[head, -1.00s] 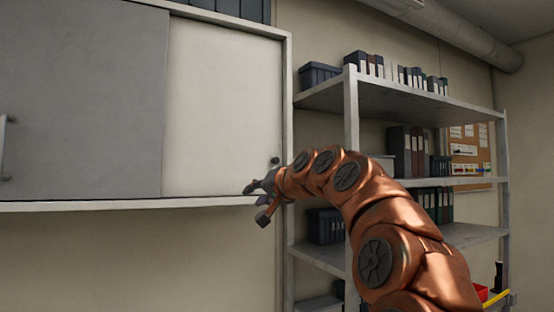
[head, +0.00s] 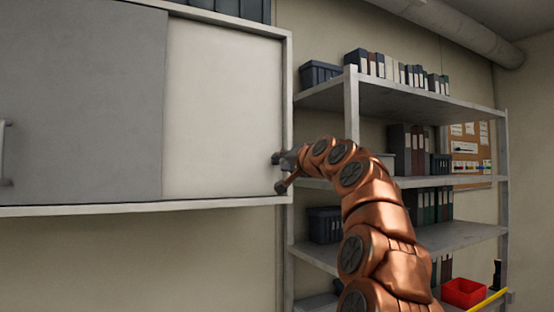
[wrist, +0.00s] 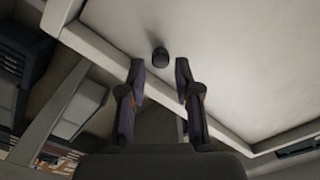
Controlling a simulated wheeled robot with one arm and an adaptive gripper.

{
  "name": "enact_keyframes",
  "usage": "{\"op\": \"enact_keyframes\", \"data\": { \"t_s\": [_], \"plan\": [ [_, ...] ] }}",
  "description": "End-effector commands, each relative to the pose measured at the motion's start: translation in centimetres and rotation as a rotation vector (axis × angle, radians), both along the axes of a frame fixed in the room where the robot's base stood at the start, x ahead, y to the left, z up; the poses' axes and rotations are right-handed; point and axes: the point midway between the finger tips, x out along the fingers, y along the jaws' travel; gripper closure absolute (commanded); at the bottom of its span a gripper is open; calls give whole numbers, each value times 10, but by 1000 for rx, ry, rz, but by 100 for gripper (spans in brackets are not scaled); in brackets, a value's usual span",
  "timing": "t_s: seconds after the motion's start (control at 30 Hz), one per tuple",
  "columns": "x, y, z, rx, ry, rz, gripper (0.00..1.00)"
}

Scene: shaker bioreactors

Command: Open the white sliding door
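The white sliding door (head: 222,105) is the right panel of the wall cabinet, beside a grey panel (head: 80,100) that stands to its left. In the wrist view the white door (wrist: 235,60) fills the upper right and carries a small dark round knob (wrist: 160,57). My gripper (head: 279,172) is at the door's lower right edge in the head view. In the wrist view my gripper (wrist: 159,68) is open, with the knob just beyond and between its two fingertips. I cannot tell whether a finger touches it. In the head view the gripper hides the knob.
The cabinet's frame (head: 288,110) borders the door on the right. A metal shelf unit (head: 351,110) with binders and dark bins stands right of it, behind my arm. A red bin (head: 463,292) is at the lower right. The wall below the cabinet is clear.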

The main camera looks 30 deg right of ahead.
Motion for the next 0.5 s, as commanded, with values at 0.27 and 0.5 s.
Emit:
{"op": "enact_keyframes", "data": {
  "t_s": [0.27,0.5],
  "plan": [
    [28,-3,1,0,1,-1,67],
    [33,-3,1,0,-1,0,67]
  ]
}}
